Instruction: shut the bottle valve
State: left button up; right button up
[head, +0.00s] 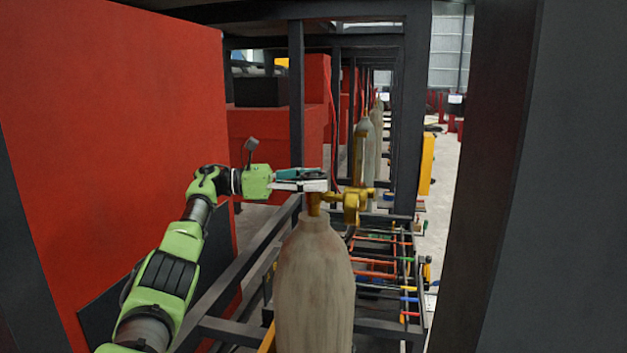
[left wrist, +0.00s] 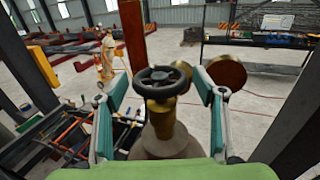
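The grey gas bottle (head: 314,285) stands upright in the middle of the head view, with a brass valve (head: 350,203) on its neck. In the left wrist view the valve's dark round handwheel (left wrist: 162,82) sits on the brass valve body (left wrist: 160,118). My left gripper (head: 322,180) is at the top of the bottle, over the valve, and hides the handwheel in the head view. In the left wrist view its two teal-padded fingers (left wrist: 163,90) are spread, one on each side of the handwheel, with gaps to both sides. My right gripper is not in view.
A large red panel (head: 120,150) stands close on the left, and a dark post (head: 500,180) on the right. A rack with coloured bars (head: 385,265) lies behind the bottle. More bottles (head: 368,150) stand farther back. Brass gauges (left wrist: 224,74) sit beside the handwheel.

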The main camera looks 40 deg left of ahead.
pick_arm(q)
jog(key=v, duration=0.7)
jog(key=shift+s, duration=0.2)
jog(key=shift+a, duration=0.1)
